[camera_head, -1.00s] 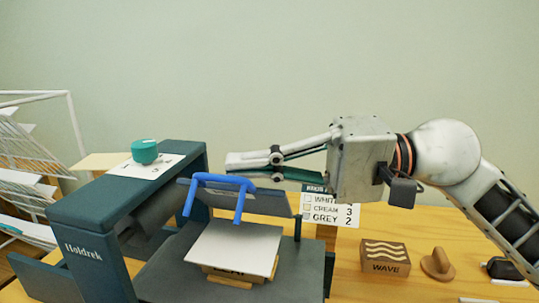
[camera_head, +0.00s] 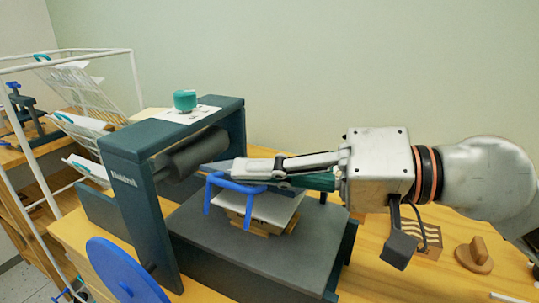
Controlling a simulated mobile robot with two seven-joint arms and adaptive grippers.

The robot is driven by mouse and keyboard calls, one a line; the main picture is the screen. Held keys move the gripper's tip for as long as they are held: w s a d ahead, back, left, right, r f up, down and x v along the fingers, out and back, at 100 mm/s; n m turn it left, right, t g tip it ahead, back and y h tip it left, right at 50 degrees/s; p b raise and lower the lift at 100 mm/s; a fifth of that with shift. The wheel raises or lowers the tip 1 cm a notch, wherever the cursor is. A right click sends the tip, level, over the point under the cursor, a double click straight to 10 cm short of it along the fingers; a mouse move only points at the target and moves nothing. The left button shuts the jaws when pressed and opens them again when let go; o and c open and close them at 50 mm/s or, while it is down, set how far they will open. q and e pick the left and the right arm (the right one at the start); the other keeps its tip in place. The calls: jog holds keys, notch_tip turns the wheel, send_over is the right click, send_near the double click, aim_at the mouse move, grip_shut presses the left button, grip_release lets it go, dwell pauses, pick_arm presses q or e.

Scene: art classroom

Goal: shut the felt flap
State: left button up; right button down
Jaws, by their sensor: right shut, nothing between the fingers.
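The press (camera_head: 123,168) stands left of centre, with its dark roller (camera_head: 195,155) above a flat grey bed (camera_head: 285,262). The felt flap (camera_head: 200,172) shows as a thin grey-blue edge between the roller and my right gripper; its face is mostly hidden and its angle is hard to tell. A blue bar handle (camera_head: 233,187) stands out in front, above the bed. A pale sheet (camera_head: 270,207) lies on a wooden block (camera_head: 262,226) on the bed. My right gripper (camera_head: 240,170) is shut and empty, its fingertips right at the handle, behind its top bar. My left gripper is out of view.
A blue wheel (camera_head: 120,270) is at the press's front left. A white wire rack (camera_head: 95,90) stands behind left. A wooden stamp block (camera_head: 420,238) and a round-based wooden piece (camera_head: 474,255) lie right on the table.

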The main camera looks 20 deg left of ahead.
jog(key=f, duration=0.1)
jog(key=s+f, duration=0.1)
jog(key=f, duration=0.2)
jog(key=shift+s+a+f+b, duration=0.2)
jog(key=shift+s+b, duration=0.1)
jog(key=shift+b, duration=0.05)
jog(key=shift+s+f+n, duration=0.25)
jog(key=shift+f+n, duration=0.45)
jog(key=shift+f, duration=0.35)
jog(key=shift+s+f, duration=0.1)
jog(key=shift+f, duration=0.15)
jog(key=shift+h, duration=0.3)
jog(key=d+r, duration=0.2)
jog(key=d, duration=1)
jog(key=shift+r, duration=0.25)
